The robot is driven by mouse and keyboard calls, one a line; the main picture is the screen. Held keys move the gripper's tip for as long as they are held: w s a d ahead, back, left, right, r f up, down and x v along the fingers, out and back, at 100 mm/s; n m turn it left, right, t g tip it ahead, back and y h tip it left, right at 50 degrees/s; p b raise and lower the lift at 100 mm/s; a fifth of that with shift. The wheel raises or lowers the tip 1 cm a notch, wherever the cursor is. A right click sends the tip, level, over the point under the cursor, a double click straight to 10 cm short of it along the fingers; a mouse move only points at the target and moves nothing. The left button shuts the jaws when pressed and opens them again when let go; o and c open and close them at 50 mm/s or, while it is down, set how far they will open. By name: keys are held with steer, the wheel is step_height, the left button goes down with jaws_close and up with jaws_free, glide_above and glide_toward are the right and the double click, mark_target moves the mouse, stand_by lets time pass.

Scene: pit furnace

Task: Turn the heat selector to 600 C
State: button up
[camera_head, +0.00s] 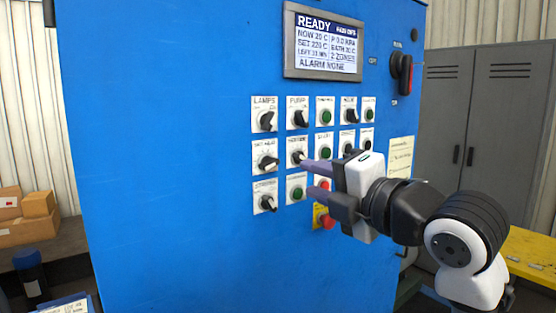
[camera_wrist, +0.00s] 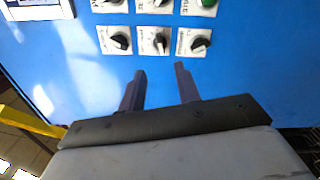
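The blue furnace panel bears a grid of labelled knobs and buttons. The heat selector (camera_head: 266,163), a black knob on a white plate whose small label looks like "SET HEAT", is in the middle row, far left column. Its scale is too small to read. The display (camera_head: 323,43) reads READY, NOW 20 C and what looks like SET 220 C. My gripper (camera_head: 309,176) is open and empty, right of the heat selector, in front of the second column. In the wrist view, my gripper (camera_wrist: 160,73) has its fingers apart, below a row of three black knobs; I cannot tell which of these is the heat selector.
A red and black rotary switch (camera_head: 403,72) is at the panel's upper right. A red button (camera_head: 328,220) on a yellow plate sits below my gripper. A grey locker (camera_head: 480,120) stands behind at right. Cardboard boxes (camera_head: 38,205) lie at left. The panel's left part is bare.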

mark_target(273, 165)
steer(key=p+x, duration=0.3)
steer(key=x, duration=0.7)
steer(key=shift+w+a+p, duration=0.15)
steer(key=shift+w+p, duration=0.15)
jaws_close()
